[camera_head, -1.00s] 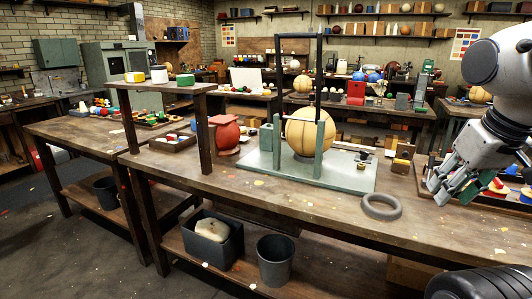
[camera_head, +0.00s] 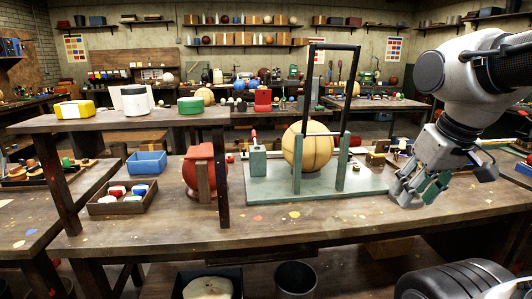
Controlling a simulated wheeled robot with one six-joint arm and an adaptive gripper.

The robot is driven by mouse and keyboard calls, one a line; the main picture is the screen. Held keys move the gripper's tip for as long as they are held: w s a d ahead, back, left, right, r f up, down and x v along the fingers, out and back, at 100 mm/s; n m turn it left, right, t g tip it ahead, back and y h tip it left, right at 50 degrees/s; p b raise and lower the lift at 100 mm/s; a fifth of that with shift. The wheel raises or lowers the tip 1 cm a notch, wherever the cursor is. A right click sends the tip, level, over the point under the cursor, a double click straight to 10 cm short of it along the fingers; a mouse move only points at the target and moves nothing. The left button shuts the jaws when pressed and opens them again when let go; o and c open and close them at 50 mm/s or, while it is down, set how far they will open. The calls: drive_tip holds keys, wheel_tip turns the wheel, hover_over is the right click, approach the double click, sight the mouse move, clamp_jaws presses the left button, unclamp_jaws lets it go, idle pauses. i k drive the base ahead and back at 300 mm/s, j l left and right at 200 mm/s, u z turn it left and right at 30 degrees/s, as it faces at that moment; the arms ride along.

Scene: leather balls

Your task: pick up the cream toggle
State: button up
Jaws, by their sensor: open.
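I cannot tell for sure which piece is the cream toggle. My gripper (camera_head: 408,199) is open and appears empty at the right, over the bench near the green base plate, far from the shelf.
A green plate (camera_head: 262,191) carries a tall dark frame (camera_head: 352,95) and a tan ball (camera_head: 308,148), standing between my gripper and the shelf. The bench front (camera_head: 290,240) is mostly clear.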

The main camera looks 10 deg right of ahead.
sight(402, 144)
drive_tip(key=j+z, duration=0.25)
drive_tip(key=k+j+z, duration=0.2)
drive_tip(key=j, duration=0.15)
drive_tip(key=i+z, duration=0.1)
drive_tip(key=z, duration=0.6)
drive_tip(key=i+l+u, duration=0.35)
drive_tip(key=i+l, duration=0.15)
drive_tip(key=i+l+u, duration=0.15)
drive_tip(key=l, duration=0.25)
drive_tip(key=i+l+u, duration=0.35)
drive_tip(key=l, duration=0.35)
drive_tip(key=i+l+u, duration=0.2)
drive_tip(key=l, duration=0.2)
